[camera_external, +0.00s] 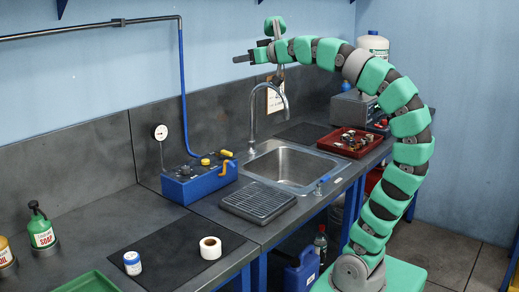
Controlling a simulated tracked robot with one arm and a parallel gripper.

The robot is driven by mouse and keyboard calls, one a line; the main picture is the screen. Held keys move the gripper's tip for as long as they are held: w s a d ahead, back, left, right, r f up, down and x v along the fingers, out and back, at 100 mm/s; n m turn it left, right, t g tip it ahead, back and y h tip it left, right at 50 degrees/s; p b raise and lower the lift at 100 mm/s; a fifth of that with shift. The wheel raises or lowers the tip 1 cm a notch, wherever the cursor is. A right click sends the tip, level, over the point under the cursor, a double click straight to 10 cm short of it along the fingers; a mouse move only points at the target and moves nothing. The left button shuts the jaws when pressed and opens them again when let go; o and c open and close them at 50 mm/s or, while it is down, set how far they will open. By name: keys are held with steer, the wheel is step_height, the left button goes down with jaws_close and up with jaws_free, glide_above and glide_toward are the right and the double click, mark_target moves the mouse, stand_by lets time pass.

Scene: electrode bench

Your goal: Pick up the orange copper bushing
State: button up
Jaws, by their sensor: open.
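No orange copper bushing can be singled out at this size. The red tray (322,143) right of the sink holds several small metal and coppery parts, too small to tell apart. My gripper (243,59) is open, high above the bench near the back wall, left of and well above the tray. It points left, and nothing shows between its jaws. My green arm arches up from the lower right.
A sink (290,165) with a tall faucet (252,115) lies left of the tray. A blue valve box (200,182), black drain rack (258,204), white tape roll (210,247) and soap bottle (41,230) stand on the bench. A grey device (353,112) stands behind the tray.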

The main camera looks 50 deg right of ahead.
steer(key=w+d+f+g, duration=0.1)
steer(key=w+d+f, duration=0.25)
steer(key=d, duration=0.55)
steer(key=w+d+f+g+b, duration=0.1)
steer(key=w+d+f, duration=0.25)
steer(key=d, duration=0.55)
steer(key=w+d+f, duration=0.2)
steer(key=d+f, duration=0.3)
steer(key=d, duration=0.4)
steer(key=m+h+p, duration=0.2)
glide_toward(360, 143)
steer(key=shift+g, duration=0.4)
steer(key=b+x, duration=0.1)
steer(key=x, duration=0.4)
steer(key=shift+w+a+r, duration=0.1)
steer(key=shift+w, duration=0.05)
steer(key=shift+x, duration=3)
steer(key=shift+r, duration=0.25)
steer(key=c, duration=0.9)
